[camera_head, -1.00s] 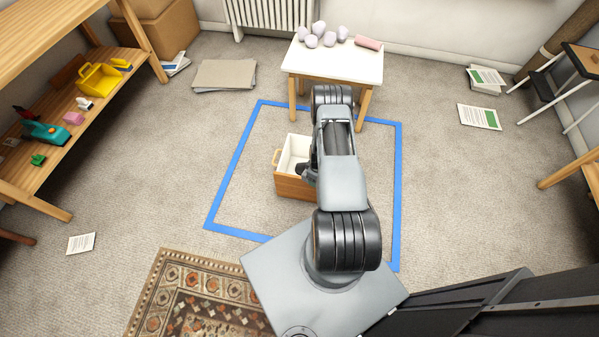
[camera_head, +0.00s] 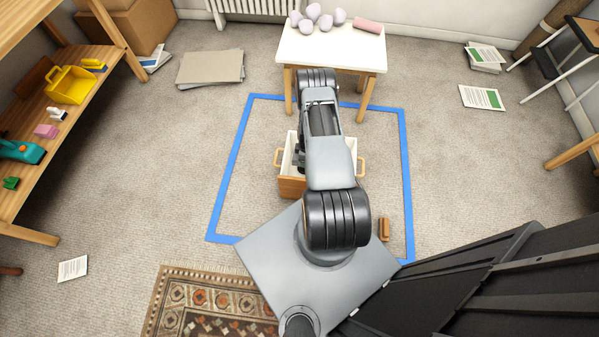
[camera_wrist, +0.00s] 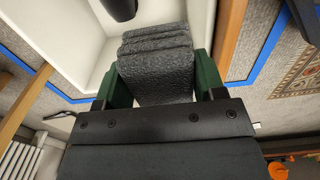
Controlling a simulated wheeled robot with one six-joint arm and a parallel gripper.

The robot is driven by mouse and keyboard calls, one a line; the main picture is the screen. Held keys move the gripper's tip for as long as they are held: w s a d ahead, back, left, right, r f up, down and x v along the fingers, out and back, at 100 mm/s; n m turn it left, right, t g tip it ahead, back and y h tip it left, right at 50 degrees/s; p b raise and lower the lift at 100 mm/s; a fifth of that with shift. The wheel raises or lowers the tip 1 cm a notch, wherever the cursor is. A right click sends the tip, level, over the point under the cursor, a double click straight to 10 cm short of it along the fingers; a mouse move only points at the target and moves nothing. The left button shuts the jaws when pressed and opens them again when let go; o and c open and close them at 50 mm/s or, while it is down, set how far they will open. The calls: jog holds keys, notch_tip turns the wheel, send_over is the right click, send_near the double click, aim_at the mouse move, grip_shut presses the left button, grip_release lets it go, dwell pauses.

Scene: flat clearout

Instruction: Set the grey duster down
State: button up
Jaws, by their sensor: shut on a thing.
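The grey duster (camera_wrist: 158,60), a folded, rough dark-grey cloth, shows in the wrist view between the two green-padded fingers of my gripper (camera_wrist: 156,86). My gripper is shut on it. The duster is over or inside a wooden box with a white inside (camera_wrist: 72,38); whether it touches the box floor I cannot tell. In the head view the box (camera_head: 291,188) stands on the carpet within a blue taped outline (camera_head: 230,165). My arm covers much of the box there, and the duster is hidden.
A dark object (camera_wrist: 120,8) lies in the box. A small brown item (camera_head: 384,229) is on the carpet to the right. A white-topped table (camera_head: 330,55) with several pale lumps and a pink roll stands behind the box. A wooden shelf (camera_head: 75,125) is at left. Carpet left of the outline is mostly clear.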

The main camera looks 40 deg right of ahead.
jog(key=shift+w+a+f+b, duration=0.1)
jog(key=shift+w+f+b, duration=0.1)
jog(key=shift+f+b, duration=5.5)
jog(key=shift+w+a+f+b, duration=0.1)
jog(key=shift+w+f+b, duration=0.05)
jog(key=shift+f+b, duration=5.5)
jog(key=shift+f+p, duration=0.65)
jog(key=shift+f, duration=0.25)
jog(key=shift+f, duration=0.5)
jog(key=o, duration=1.1)
jog(key=shift+c, duration=0.2)
